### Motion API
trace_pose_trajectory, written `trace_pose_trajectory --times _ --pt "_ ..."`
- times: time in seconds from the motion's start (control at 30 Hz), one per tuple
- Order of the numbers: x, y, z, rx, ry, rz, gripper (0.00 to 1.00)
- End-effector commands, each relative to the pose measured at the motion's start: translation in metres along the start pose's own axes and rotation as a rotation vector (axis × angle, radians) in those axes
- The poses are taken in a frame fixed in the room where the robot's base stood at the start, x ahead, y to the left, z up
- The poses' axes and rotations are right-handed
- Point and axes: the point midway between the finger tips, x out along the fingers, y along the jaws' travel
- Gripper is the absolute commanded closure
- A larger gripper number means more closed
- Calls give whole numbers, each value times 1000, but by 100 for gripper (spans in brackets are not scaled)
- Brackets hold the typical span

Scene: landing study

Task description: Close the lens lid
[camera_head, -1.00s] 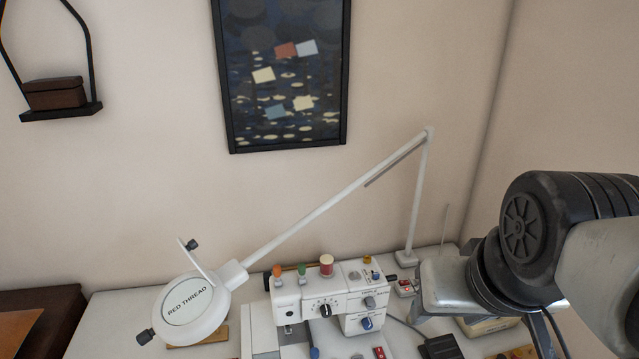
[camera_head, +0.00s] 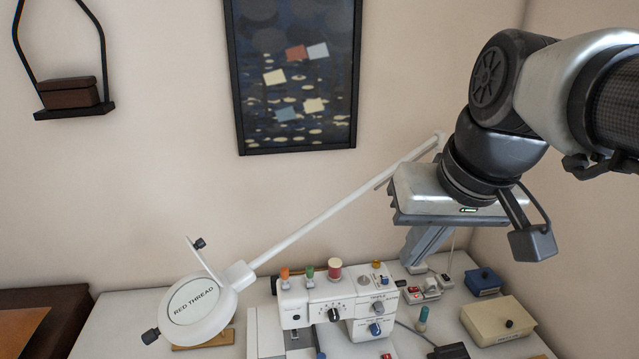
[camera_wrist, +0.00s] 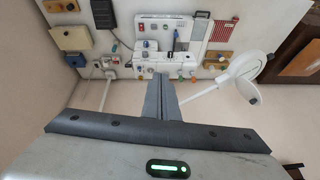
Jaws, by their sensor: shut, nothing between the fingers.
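The lamp head also shows at the right of the wrist view (camera_wrist: 232,77). My gripper (camera_head: 411,263) is at the right, well apart from the lamp, above the back of the table. Its fingers point down and are shut and empty; they show together in the wrist view (camera_wrist: 160,79).
The lamp's long white arm (camera_head: 330,207) slants from the head up to the right, behind my gripper. A white sewing machine (camera_head: 300,303) with thread spools stands between lamp and gripper. A cream box (camera_head: 490,322) and a blue box (camera_head: 482,282) are at the right.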

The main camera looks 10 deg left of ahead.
Motion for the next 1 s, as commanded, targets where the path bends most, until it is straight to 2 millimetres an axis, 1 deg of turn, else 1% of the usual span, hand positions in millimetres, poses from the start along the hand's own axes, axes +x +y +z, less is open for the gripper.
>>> trace_pose_trajectory --times 0.03,0.07,0.1,0.17,0.2,0.27,0.3,0.4,0.5,0.6,0.77,0.87,1.0 --pt "9 -20 -27 -49 -29 -55 100" --pt "10 -32 -42 -77 -43 -88 100" --pt "12 -48 -60 -117 -62 -132 100" --pt "16 -75 -87 -181 -88 -200 100" --pt "20 -94 -102 -225 -105 -246 100" --pt "26 -121 -123 -292 -127 -311 100" --pt "31 -139 -134 -335 -140 -352 100" --pt "41 -176 -154 -429 -165 -441 100" --pt "48 -202 -164 -499 -180 -504 100" --pt "51 -216 -168 -537 -188 -537 100" --pt "59 -225 -166 -551 -191 -549 100" --pt "72 -231 -160 -551 -192 -548 100" --pt "98 -244 -151 -550 -193 -547 100"
